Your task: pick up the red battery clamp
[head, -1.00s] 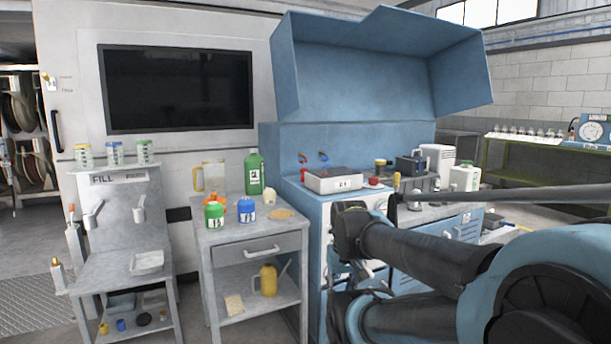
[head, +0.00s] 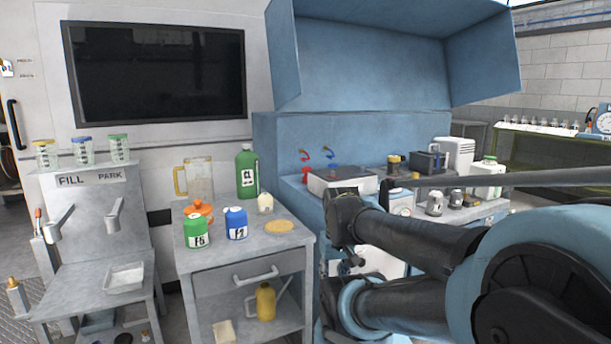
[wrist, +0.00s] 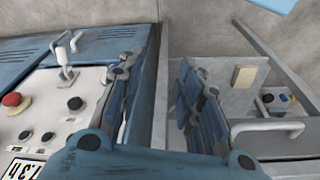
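The red battery clamp appears to be the small red piece (head: 304,156) at the left of the blue bench's back panel, beside a similar blue piece (head: 331,156). It is small, so its exact shape is hard to tell. My gripper (wrist: 160,95) is open in the wrist view, with its two fingers well apart and nothing between them. It is low in front of the bench and cart, apart from the clamp. In the head view my arm mostly hides it. The clamp is not seen in the wrist view.
The grey cart (head: 290,244) on the left holds green and blue bottles and a jug. The wrist view shows a red button (wrist: 13,99) on a white panel and the cart's drawer handle (wrist: 268,127).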

